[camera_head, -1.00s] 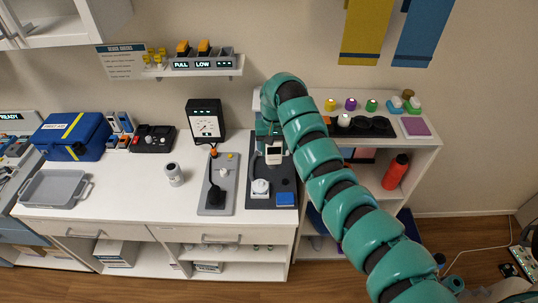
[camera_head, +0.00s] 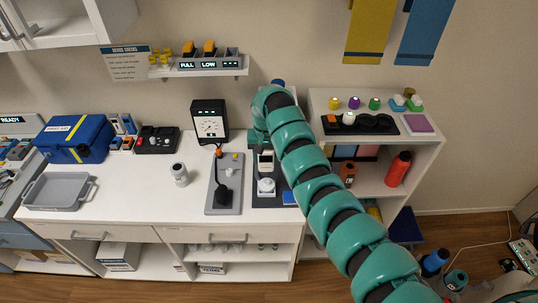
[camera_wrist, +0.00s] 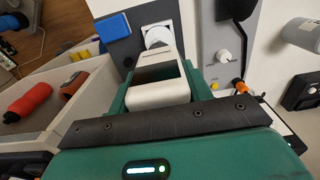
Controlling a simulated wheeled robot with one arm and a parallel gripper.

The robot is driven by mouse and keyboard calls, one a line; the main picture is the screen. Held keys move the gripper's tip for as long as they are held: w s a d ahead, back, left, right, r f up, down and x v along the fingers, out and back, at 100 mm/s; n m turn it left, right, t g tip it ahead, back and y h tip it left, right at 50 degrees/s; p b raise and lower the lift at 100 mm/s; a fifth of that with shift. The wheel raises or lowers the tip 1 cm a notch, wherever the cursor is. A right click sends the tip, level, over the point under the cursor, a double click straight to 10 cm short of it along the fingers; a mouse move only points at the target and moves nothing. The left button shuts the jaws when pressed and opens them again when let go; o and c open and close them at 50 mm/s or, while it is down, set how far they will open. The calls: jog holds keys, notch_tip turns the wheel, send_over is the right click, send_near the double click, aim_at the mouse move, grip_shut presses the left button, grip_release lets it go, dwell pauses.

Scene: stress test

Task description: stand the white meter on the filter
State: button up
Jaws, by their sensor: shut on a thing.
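The white meter (camera_head: 266,158), a small upright device with a dark screen, shows in the head view over the dark tray (camera_wrist: 115,52) at the counter's right end. In the wrist view my gripper (camera_wrist: 158,88) is shut on the meter (camera_wrist: 160,92), its green fingers at either side. A white round piece, apparently the filter (camera_head: 266,187), sits on the tray's front part beside a blue block (camera_head: 289,198). The filter (camera_wrist: 157,36) appears just beyond the meter in the wrist view, partly hidden by it. I cannot tell whether they touch.
A grey cylinder (camera_head: 180,174) stands on clear counter farther left. A shelf unit (camera_head: 425,150) with a red bottle (camera_head: 397,169) is at right.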

aim_at(266, 169)
jog(key=shift+d+f, duration=0.15)
jog(key=shift+f, duration=1.65)
jog(key=shift+b, duration=0.6)
jog(key=shift+f+b, duration=0.8)
jog(key=shift+f, duration=0.6)
dwell(0.4)
jog(key=o, duration=1.1)
jog(key=shift+r, duration=0.1)
